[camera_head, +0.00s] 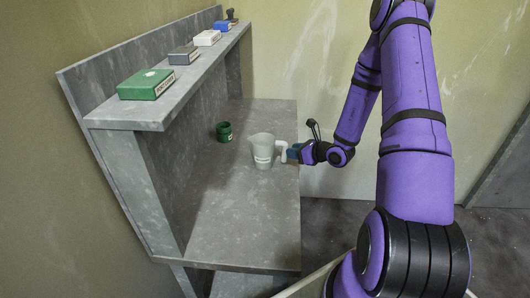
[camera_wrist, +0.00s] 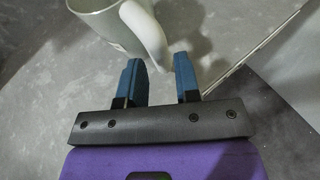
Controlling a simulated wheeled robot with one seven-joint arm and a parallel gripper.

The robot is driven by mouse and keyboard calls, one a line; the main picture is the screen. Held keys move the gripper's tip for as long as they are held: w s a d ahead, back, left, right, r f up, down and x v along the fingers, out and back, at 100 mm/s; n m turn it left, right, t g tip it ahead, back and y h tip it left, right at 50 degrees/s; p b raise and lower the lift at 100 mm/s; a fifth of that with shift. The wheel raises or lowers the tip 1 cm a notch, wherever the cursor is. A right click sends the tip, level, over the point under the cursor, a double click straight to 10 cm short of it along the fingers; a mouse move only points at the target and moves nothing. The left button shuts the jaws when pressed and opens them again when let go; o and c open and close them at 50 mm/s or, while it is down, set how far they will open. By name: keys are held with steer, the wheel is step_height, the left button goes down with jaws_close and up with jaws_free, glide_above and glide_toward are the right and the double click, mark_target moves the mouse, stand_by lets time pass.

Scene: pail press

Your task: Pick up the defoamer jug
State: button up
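The jug (camera_head: 263,150), pale grey-white with a white label and a handle on its right side, stands upright on the lower grey shelf. In the wrist view the jug (camera_wrist: 100,20) is cut off by the top edge, with its handle (camera_wrist: 148,35) pointing toward my gripper. My gripper (camera_head: 293,152) is to the right of the jug, at the handle. In the wrist view my gripper (camera_wrist: 159,63) has its two blue fingers apart with nothing held between them. The handle's lower end is just beyond the fingertips; I cannot tell whether they touch.
A dark green pot (camera_head: 224,132) stands behind and left of the jug. The upper shelf (camera_head: 135,120) holds a green box (camera_head: 146,85), a grey box (camera_head: 184,55), a white box (camera_head: 207,38) and a blue box (camera_head: 222,26). The lower shelf's front part (camera_head: 235,225) is clear.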

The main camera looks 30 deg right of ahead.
mark_target(270, 153)
steer(key=x, duration=0.4)
steer(key=shift+w+a, duration=0.15)
steer(key=shift+w, duration=0.05)
jaws_close()
steer(key=shift+r, duration=0.1)
